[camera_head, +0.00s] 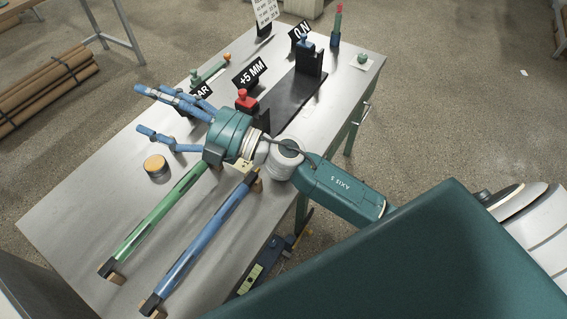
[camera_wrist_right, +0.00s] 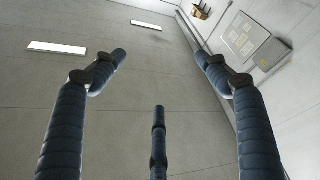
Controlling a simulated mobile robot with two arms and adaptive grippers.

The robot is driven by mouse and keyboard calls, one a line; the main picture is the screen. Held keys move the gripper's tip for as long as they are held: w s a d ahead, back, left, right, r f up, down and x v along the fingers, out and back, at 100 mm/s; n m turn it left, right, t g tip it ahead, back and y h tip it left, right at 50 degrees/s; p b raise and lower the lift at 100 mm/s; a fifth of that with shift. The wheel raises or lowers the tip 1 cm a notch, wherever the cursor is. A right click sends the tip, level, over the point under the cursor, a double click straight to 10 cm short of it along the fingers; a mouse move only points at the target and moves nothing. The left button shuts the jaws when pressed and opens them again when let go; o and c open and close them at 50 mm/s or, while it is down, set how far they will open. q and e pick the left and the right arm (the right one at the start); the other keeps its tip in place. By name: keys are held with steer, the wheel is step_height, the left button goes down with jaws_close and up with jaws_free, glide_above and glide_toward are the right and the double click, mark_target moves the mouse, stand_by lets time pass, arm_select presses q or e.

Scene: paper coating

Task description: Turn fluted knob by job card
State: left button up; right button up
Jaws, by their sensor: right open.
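A job card (camera_head: 265,12) with printed text stands at the table's far edge, cut off by the frame; I cannot read it fully. A red knob (camera_head: 246,99) tops a dark block beside the "+5 MM" sign (camera_head: 250,73). A blue knob (camera_head: 304,43) tops a dark block beside the sign reading "0 N" (camera_head: 299,31). Fluting is too small to make out on either. My right gripper (camera_head: 150,110) is open and empty above the table, left of the red knob, its blue fingers pointing left. Its spread fingers also show in the right wrist view (camera_wrist_right: 160,78). My left gripper is out of view.
A green tube (camera_head: 150,222) and a blue tube (camera_head: 205,237) lie on the table (camera_head: 62,212) in front. A green lever with an orange ball (camera_head: 212,70) and a red-tipped post (camera_head: 336,28) stand farther back. My arm hides the table's middle.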

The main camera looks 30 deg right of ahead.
steer(key=s+a+f+n+g+y, duration=0.25)
steer(key=a+f+n+g, duration=0.2)
steer(key=n+g, duration=0.3)
steer(key=s+d+f+n+g+h, duration=0.1)
steer(key=d+f+g+h, duration=0.15)
steer(key=f, duration=0.35)
steer(key=s+d+f+n+g+h, duration=0.1)
steer(key=s+f+n+g+h, duration=0.15)
steer(key=f+h, duration=0.2)
steer(key=w+d+f+m+g+h, duration=0.15)
steer(key=d+h, duration=0.25)
steer(key=d, duration=0.5)
steer(key=d+f+m+h, duration=0.1)
steer(key=d+f+h, duration=0.2)
steer(key=d, duration=0.6)
steer(key=w+d+f+m+g+h, duration=0.15)
steer(key=d+h, duration=0.25)
steer(key=d, duration=0.5)
steer(key=shift+t, duration=0.35)
steer(key=f+p, duration=0.1)
steer(key=f, duration=0.4)
steer(key=f+p, duration=0.1)
steer(key=f, duration=0.5)
steer(key=shift+s+a+f, duration=0.1)
steer(key=shift+s+f, duration=0.05)
steer(key=shift+s, duration=0.05)
steer(key=c, duration=1.2)
